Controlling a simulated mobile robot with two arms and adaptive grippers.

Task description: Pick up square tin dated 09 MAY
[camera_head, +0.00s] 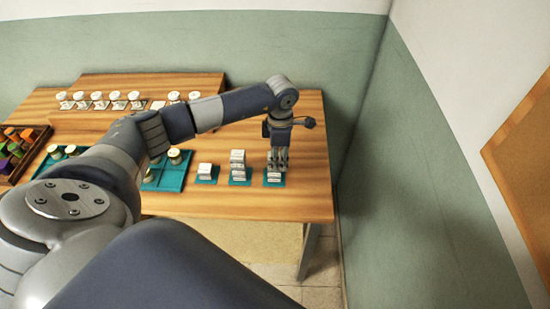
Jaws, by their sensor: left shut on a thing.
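My left gripper (278,164) points straight down at the right end of the wooden table. It is shut on a square tin (273,174) at the rightmost small teal mat (274,184). The gripper partly covers this tin, and I cannot tell if the tin is lifted. Left of it a stack of square tins (237,165) stands on another teal mat. The date labels are too small to read. My right gripper is not in view.
A teal tray (167,180) with round jars stands left of the mats, partly behind my arm. White-lidded jars (118,98) line a raised shelf (150,84) at the back. A dark crate (20,150) of coloured items is far left. The green wall (420,180) is close on the right.

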